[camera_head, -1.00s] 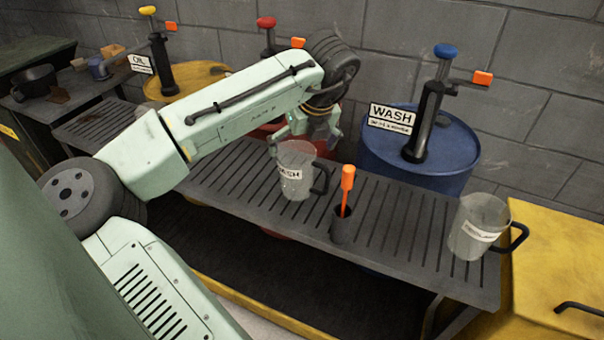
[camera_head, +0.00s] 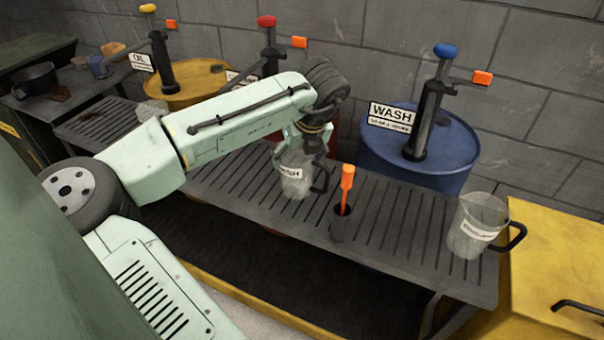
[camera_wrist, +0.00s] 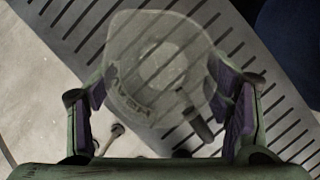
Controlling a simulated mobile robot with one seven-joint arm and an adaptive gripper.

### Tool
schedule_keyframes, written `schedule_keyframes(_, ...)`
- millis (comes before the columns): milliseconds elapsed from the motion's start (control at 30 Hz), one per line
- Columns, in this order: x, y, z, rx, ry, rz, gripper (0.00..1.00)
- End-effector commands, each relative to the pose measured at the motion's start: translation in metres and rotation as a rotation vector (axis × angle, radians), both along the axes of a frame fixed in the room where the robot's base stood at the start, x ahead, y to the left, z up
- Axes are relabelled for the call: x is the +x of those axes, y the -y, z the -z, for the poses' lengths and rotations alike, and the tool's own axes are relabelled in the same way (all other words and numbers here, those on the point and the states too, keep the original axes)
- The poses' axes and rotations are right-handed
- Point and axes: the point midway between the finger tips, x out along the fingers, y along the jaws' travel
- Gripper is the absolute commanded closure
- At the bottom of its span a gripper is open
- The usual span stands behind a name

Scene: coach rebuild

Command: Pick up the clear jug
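Another clear labelled jug (camera_head: 472,232) stands at the bench's right end, and a third clear vessel (camera_head: 151,110) shows behind my arm. My gripper (camera_head: 308,148) is down at the top of the WASH jug, partly hiding its rim. In the wrist view my gripper (camera_wrist: 162,100) is open, its purple-padded fingers on either side of the WASH jug (camera_wrist: 150,65), with visible gaps. The jug's handle shows near the right finger.
A dark cup with an orange-handled tool (camera_head: 347,185) stands just right of the WASH jug. A blue drum (camera_head: 440,165) with a pump is behind the slatted bench (camera_head: 395,225). A yellow drum (camera_head: 205,78) is farther left. A yellow cabinet (camera_head: 560,245) adjoins the right end.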

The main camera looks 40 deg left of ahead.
Motion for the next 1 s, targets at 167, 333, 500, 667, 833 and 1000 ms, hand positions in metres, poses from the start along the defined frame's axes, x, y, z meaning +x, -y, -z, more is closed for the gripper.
schedule_keyframes(167,-0.0001,0.0000,0.0001,0.000,-0.001,0.000,0.44)
schedule_keyframes(333,-0.0003,0.0000,0.0002,0.000,-0.001,0.000,0.55)
schedule_keyframes(500,-0.0003,-0.0001,0.0002,0.000,-0.001,0.000,0.67)
schedule_keyframes(667,-0.0003,-0.0001,0.0000,0.000,-0.001,0.000,0.73)
schedule_keyframes(833,-0.0003,-0.0001,-0.0001,0.000,-0.001,0.000,0.73)
schedule_keyframes(1000,0.0002,-0.0001,-0.0061,0.000,0.000,0.000,0.73)
